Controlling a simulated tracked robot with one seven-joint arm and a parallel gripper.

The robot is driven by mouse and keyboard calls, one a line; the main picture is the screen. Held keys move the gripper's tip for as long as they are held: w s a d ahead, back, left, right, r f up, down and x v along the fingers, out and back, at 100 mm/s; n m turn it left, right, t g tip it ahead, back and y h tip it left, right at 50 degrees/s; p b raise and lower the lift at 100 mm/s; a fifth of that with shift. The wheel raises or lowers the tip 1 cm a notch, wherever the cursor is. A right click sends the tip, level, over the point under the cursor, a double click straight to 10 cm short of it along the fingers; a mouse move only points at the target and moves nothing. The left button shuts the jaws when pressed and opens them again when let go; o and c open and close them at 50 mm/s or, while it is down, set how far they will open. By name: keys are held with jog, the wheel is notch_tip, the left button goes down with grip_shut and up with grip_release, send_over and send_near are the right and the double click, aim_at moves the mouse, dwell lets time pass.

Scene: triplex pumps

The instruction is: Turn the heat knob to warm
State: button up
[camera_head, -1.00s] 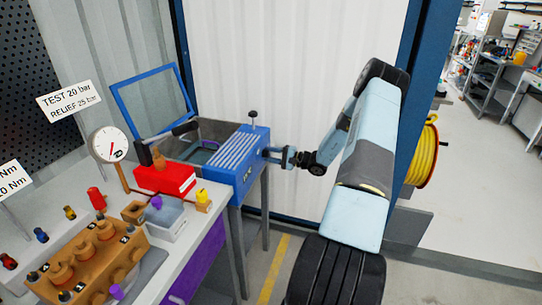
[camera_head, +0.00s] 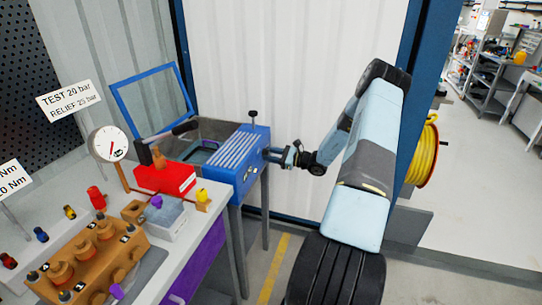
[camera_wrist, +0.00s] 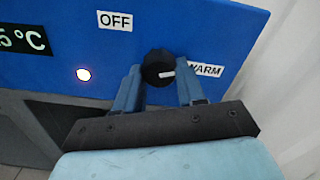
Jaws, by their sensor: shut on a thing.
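The heat knob (camera_wrist: 158,68) is a black round knob on the blue heater panel (camera_wrist: 60,60) in the wrist view. Its white mark points right, toward the WARM label (camera_wrist: 206,70). The OFF label (camera_wrist: 115,21) is up and left of it. My gripper (camera_wrist: 160,82) has a finger on each side of the knob and is shut on it. In the head view my gripper (camera_head: 277,156) reaches the right side of the blue heater box (camera_head: 236,160); the knob is hidden there.
A lit round lamp (camera_wrist: 83,74) and a temperature display (camera_wrist: 24,40) are on the panel. A workbench (camera_head: 190,250) with a gauge (camera_head: 108,144), a red box (camera_head: 165,178) and a brown pump block (camera_head: 85,260) stands left. A yellow hose reel (camera_head: 425,155) hangs right.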

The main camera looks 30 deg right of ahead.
jog(key=shift+s+f+m, duration=0.1)
jog(key=shift+f+m, duration=0.1)
jog(key=shift+m, duration=1.7)
jog(key=o, duration=1)
jog(key=shift+r, duration=0.1)
jog(key=shift+o, duration=0.2)
jog(key=v, duration=1.3)
jog(key=shift+s+d, duration=0.25)
